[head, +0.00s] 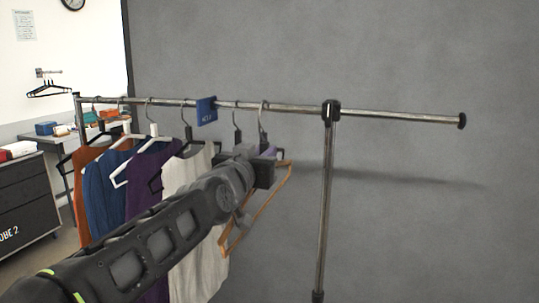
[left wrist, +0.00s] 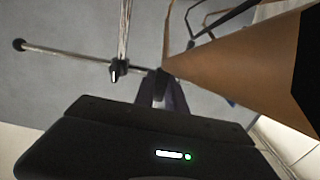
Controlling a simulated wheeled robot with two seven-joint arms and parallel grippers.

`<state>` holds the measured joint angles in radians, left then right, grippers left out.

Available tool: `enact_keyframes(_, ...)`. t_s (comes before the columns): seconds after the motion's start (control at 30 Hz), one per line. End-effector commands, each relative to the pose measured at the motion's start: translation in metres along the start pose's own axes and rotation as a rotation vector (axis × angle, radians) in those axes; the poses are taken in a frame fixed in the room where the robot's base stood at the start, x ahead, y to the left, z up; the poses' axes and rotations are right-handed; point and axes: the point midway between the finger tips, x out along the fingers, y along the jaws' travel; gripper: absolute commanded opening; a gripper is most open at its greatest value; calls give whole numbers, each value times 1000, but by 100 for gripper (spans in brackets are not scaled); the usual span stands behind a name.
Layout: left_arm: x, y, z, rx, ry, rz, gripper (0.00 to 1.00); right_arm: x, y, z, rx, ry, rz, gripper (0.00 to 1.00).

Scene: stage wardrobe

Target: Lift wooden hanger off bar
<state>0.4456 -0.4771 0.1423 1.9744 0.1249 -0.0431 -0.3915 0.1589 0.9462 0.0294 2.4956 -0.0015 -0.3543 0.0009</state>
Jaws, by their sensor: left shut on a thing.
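The wooden hanger (head: 258,212) is light brown and hangs tilted near the right end of the row of clothes, with my left arm across part of it. A metal hook above my gripper still meets the bar (head: 388,115) in the head view. My left gripper (head: 270,163) is shut on the hanger just below that hook. In the left wrist view, a broad brown wooden surface (left wrist: 240,70) fills the upper right close to the jaws. The exact grip point is hidden by the gripper. My right gripper is in neither view.
Clothes on hangers, including a purple garment (head: 145,180) and a cream top (head: 190,172), hang left of my gripper. A blue tag (head: 206,110) sits on the bar. The rack's upright post (head: 325,205) stands to the right. The bar beyond it is empty.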

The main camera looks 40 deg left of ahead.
Motion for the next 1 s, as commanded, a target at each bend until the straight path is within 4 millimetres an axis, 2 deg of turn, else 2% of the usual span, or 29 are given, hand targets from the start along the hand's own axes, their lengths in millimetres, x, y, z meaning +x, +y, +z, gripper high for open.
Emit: enact_keyframes(1.0, -133, 0, 1, 1, 5, -1, 0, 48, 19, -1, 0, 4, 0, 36)
